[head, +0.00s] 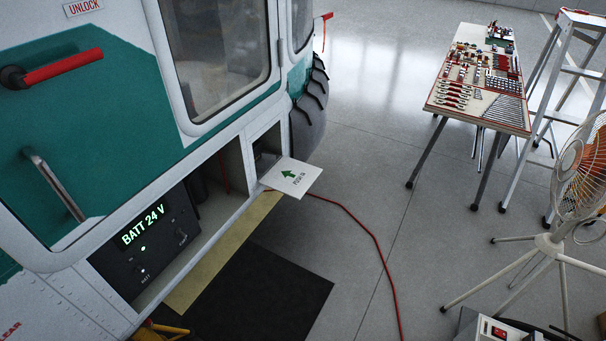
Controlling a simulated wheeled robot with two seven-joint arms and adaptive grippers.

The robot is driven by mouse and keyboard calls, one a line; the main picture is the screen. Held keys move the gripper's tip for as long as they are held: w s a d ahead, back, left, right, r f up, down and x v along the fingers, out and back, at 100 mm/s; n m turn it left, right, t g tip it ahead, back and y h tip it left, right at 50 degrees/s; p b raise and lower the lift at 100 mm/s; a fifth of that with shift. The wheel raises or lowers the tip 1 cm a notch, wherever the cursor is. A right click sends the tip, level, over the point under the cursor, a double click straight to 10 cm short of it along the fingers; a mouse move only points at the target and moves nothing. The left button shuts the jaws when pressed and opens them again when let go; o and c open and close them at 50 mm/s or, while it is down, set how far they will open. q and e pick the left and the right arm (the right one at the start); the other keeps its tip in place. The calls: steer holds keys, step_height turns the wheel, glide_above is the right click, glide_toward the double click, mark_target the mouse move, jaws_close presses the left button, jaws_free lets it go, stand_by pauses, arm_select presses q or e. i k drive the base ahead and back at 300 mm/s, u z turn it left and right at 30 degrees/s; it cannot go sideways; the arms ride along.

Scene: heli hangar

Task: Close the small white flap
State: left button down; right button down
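The small white flap (291,177) stands open, sticking out from the lower side of the green and white helicopter. It carries a green arrow and small lettering that seems to read "PUSH". Behind it is a small dark opening (266,148) in the fuselage. A red cable (356,220) comes out near the flap's lower edge and runs down across the floor. Neither of my grippers is clearly visible. A yellow piece at the bottom left edge is cut off, and I cannot tell what it is.
Left of the flap is an open bay with a lit "BATT 24 V" panel (149,237). A dark mat (262,290) lies below. A tool table (478,85), a stepladder (565,60) and a fan (582,170) stand right. The floor between is clear except for the cable.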

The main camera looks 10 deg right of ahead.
mark_target(293, 177)
steer(key=i, duration=0.35)
steer(key=z, duration=1.3)
steer(key=i, duration=0.7)
steer(key=u, duration=1.25)
